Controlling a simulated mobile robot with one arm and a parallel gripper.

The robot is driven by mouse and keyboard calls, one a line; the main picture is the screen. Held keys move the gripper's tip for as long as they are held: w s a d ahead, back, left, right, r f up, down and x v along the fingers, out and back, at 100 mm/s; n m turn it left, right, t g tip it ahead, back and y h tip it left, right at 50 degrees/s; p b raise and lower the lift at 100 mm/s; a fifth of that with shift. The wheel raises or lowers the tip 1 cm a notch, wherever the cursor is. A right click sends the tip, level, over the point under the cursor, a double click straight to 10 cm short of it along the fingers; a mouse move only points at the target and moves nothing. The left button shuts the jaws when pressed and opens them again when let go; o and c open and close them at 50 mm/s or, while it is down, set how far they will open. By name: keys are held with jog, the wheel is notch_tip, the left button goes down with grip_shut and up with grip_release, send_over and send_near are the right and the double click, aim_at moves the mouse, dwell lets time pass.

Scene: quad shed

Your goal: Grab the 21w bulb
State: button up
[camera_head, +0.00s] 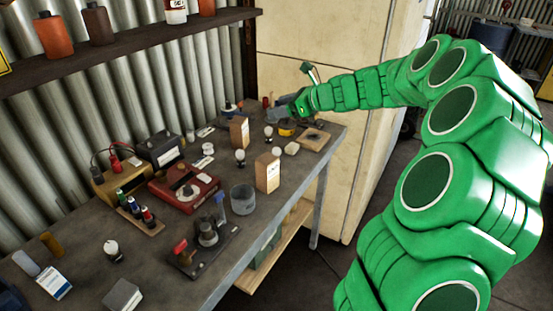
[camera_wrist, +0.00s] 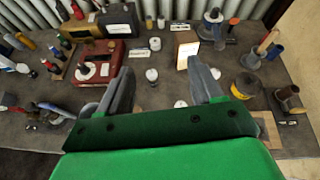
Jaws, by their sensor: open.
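Several small bulbs with pale glass stand on the workbench. In the head view one is at the bench's middle (camera_head: 240,156), one farther back (camera_head: 268,131) and one near the front left (camera_head: 112,249). The wrist view shows bulbs between my fingers (camera_wrist: 152,74) and behind them (camera_wrist: 155,44). No wattage marking is readable, so I cannot tell which is the 21w bulb. My gripper (camera_wrist: 161,78) is open and empty above the bench. In the head view my gripper (camera_head: 283,113) is over the far right end, its fingers partly hidden.
The workbench (camera_head: 75,235) holds a red charger (camera_head: 184,189), a grey cup (camera_head: 243,199), cardboard boxes (camera_head: 267,172) and a yellow tape roll (camera_wrist: 246,86). Bare bench shows around the bulbs. A shelf (camera_head: 120,45) runs above, and a pale cabinet (camera_head: 335,190) stands beyond the bench's right end.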

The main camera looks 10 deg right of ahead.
jog(key=w+d+f+m+t, duration=0.1)
jog(key=w+d+f+m, duration=0.1)
jog(key=d, duration=0.2)
send_near(273, 151)
jog(key=shift+h, duration=0.3)
jog(key=w, duration=0.1)
jog(key=w+a+f, duration=0.1)
jog(key=w, duration=0.2)
jog(key=shift+a+f, duration=0.15)
jog(key=shift+f, duration=0.05)
jog(key=shift+x, duration=1.3)
jog(key=shift+w+a+f, duration=0.9)
jog(key=shift+a+f, duration=0.15)
jog(key=shift+a, duration=0.15)
jog(key=shift+x, duration=0.8)
jog(key=c, duration=1.1)
